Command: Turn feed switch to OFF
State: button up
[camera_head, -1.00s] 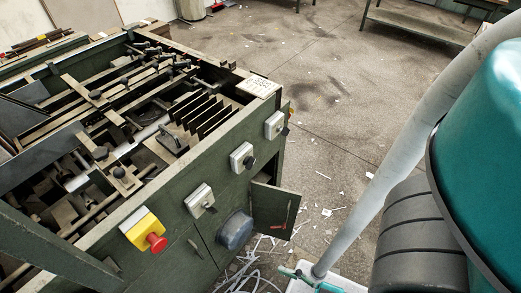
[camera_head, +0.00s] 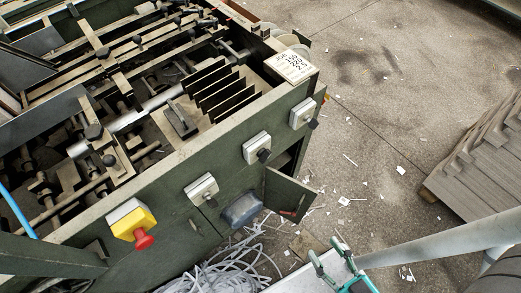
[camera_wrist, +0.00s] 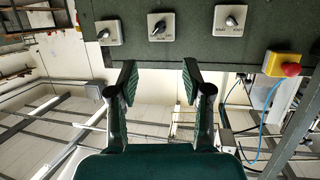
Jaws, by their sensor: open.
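Three pale rotary switches with dark knobs line the green machine's side: a far one (camera_head: 303,112), a middle one (camera_head: 257,148) and a near one (camera_head: 201,189). Their labels are too small to read, so I cannot tell which is the feed switch. In the wrist view they show along the top, at left (camera_wrist: 109,33), middle (camera_wrist: 161,26) and right (camera_wrist: 230,20). My gripper (camera_head: 331,255) is open and empty, low in front of the panel and apart from it. In the wrist view its fingers (camera_wrist: 159,72) spread below the middle switch.
A yellow box with a red button (camera_head: 133,222) sits beside the near switch. An open panel door (camera_head: 287,194) juts out below the switches. Loose white strips (camera_head: 235,265) lie on the floor.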

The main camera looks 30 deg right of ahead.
aim_at(264, 154)
jog(key=k+l+u, duration=0.4)
jog(key=k+l, duration=0.4)
jog(key=k, duration=0.1)
